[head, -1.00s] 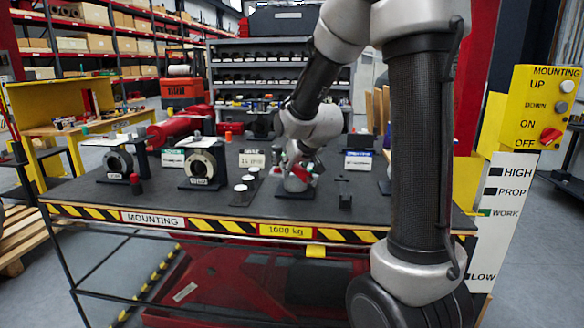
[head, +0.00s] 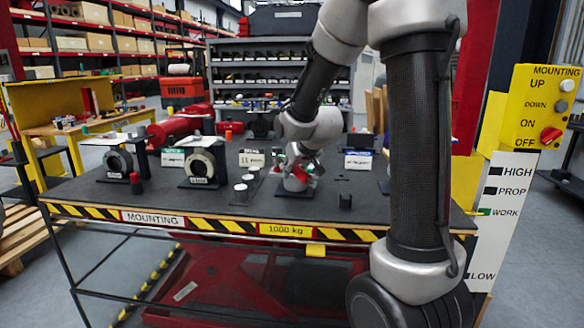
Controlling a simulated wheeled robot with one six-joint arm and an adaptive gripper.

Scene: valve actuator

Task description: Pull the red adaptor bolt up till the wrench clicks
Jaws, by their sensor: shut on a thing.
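My gripper (head: 296,175) is low over the middle of the dark bench top, pointing down, and shows small in the head view. It is shut at a small red part (head: 303,168), which looks like the red adaptor bolt. A grey round body (head: 295,184) is directly below it. The fingers and wrist cover most of the bolt, so its height and seating cannot be told. I cannot make out the wrench clearly.
Two black-framed ring units (head: 118,163) (head: 202,162) stand at the left of the bench. Small pale-topped pieces (head: 240,188) are just left of my gripper. A small black block (head: 345,201) is to the right. A yellow control box (head: 540,105) stands at far right.

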